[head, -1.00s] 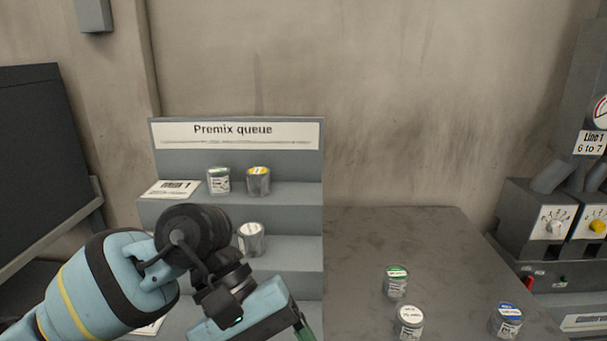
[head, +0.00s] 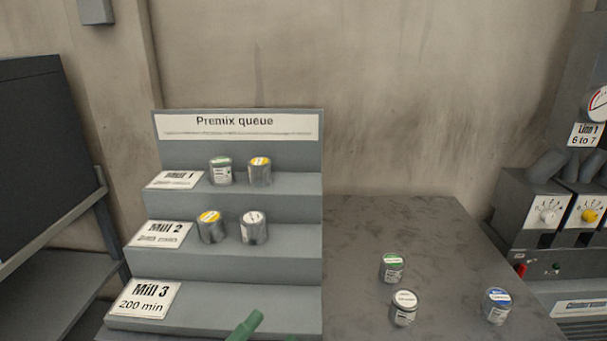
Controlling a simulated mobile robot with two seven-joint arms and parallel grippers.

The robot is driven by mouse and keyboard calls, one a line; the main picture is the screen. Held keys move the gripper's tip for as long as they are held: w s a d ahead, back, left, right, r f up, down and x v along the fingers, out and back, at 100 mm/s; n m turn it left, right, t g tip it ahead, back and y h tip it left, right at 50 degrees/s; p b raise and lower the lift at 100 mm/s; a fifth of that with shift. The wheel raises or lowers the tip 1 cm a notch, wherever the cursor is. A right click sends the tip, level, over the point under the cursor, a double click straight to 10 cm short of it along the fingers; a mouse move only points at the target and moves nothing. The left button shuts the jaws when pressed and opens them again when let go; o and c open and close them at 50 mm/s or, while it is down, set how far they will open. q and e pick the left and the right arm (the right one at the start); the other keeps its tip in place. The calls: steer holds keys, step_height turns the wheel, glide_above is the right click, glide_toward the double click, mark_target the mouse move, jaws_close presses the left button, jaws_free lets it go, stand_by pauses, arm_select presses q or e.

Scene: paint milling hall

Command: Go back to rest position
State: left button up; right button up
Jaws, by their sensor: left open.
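My left gripper (head: 262,330) shows only as green fingertips at the bottom edge of the head view, in front of the lowest step of the rack; it is open with nothing seen between the fingers. The rest of my left arm is out of frame. My right gripper is not in view. The Premix queue rack (head: 300,262) stands ahead with three steps. A green-lidded can (head: 221,172) and a yellow-lidded can (head: 259,173) stand on the Mill 1 step. A yellow-lidded can (head: 211,228) and a white-lidded can (head: 253,229) stand on the Mill 2 step. The Mill 3 step holds no can.
On the grey table (head: 350,235) to the right stand a green-lidded can (head: 392,268), a white-lidded can (head: 403,309) and a blue-lidded can (head: 497,307). A control unit with knobs (head: 548,216) is at far right. A dark board (head: 45,150) stands at left.

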arm_select(q)
steer(key=s+a+f+n+g+y, duration=0.1)
steer(key=s+a+f+n+y, duration=0.25)
steer(key=f+n+y, duration=0.5)
steer(key=s+a+f+n+y, duration=0.3)
steer(key=a+f+n, duration=0.25)
steer(key=f, duration=0.55)
steer(key=s+a+f+n+g+y, duration=0.1)
steer(key=s+a+f+n+g, duration=0.1)
steer(key=s+f, duration=0.4)
steer(key=s+a+f+n+g+y, duration=0.2)
steer(key=s+f+n+g, duration=0.3)
steer(key=s, duration=0.5)
steer(key=shift+a+f+n+p, duration=0.45)
steer(key=shift+a+f+n, duration=0.15)
steer(key=shift+a+f, duration=0.2)
steer(key=shift+s, duration=0.1)
